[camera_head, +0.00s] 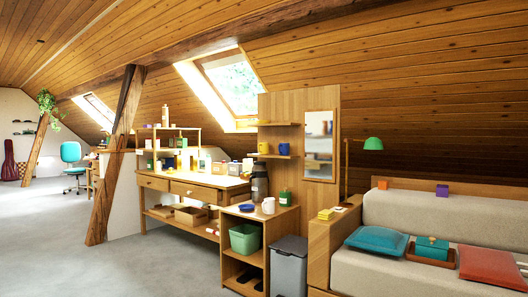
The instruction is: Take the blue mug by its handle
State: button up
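The blue mug (284,149) stands on a small wall shelf (279,156) on the wooden panel, left of the mirror. A yellow mug (263,148) stands just left of it on the same shelf. The blue mug is small in the picture, and I cannot tell which way its handle points. My gripper is not in view.
Below stands a low open cabinet (236,243) with a blue dish (246,207), a white cup (268,206) and a green bottle (285,198). A grey bin (289,268) and a sofa (398,272) are to the right. A slanted timber brace (115,155) stands left. The left floor is clear.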

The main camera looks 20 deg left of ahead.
aim_at(283, 147)
jog(key=u, duration=0.1)
jog(key=i, duration=0.2)
jog(key=u, duration=1)
jog(key=i, duration=1.7)
jog(key=u, duration=0.8)
jog(key=i, duration=1.85)
jog(key=z, duration=0.6)
jog(key=i, duration=1.35)
jog(key=z, duration=0.9)
